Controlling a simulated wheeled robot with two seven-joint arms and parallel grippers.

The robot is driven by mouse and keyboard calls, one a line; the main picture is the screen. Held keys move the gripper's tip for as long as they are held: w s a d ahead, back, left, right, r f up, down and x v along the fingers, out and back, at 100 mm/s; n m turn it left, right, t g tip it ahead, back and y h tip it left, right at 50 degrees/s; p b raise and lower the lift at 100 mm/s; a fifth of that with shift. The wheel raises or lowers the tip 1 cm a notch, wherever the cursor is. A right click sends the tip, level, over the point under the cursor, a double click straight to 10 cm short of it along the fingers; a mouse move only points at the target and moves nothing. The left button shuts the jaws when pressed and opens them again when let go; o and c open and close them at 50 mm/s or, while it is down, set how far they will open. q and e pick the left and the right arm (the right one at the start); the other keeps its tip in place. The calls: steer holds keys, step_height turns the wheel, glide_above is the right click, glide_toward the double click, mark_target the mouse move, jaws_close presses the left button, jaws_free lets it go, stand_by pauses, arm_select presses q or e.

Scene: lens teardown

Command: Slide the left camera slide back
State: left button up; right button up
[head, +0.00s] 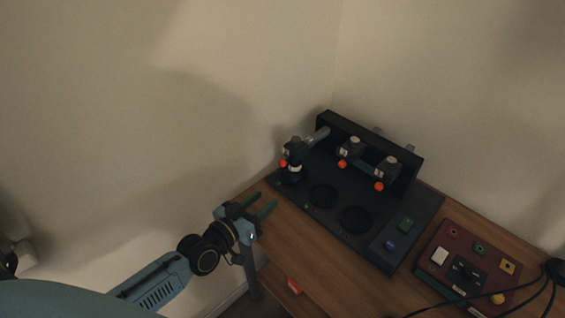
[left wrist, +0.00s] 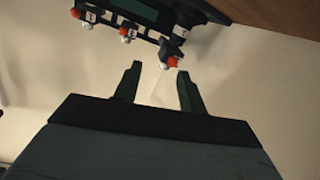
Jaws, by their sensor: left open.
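The left camera slide (head: 295,160) is a dark block with a red-orange knob on the black fixture (head: 345,205). It stands farther forward than the other two slides, at the end of a grey rail. My left gripper (head: 264,206) is open and empty, in front of and to the left of that slide, apart from it. In the left wrist view, the nearest red knob (left wrist: 173,62), seemingly the left slide's, shows beyond the open fingertips (left wrist: 159,68). Nothing is between the fingers. My right gripper is not in view.
The middle slide (head: 350,147) and right slide (head: 387,170) sit near the fixture's back wall. A dark red panel (head: 440,235) with buttons and cables lies at right on the wooden table (head: 345,285). A small red item (head: 294,286) is near the front edge. Walls stand behind.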

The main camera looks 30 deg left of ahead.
mark_target(280, 165)
arm_select(q)
steer(key=shift+n+t+y, duration=0.4)
steer(key=shift+n+t, duration=0.1)
steer(key=shift+t, duration=0.2)
steer(key=w, duration=0.4)
steer(key=w+b, duration=0.1)
steer(key=w, duration=0.4)
steer(key=w+a+r+b, duration=0.1)
steer(key=w, duration=0.4)
steer(key=shift+w, duration=0.15)
jaws_close()
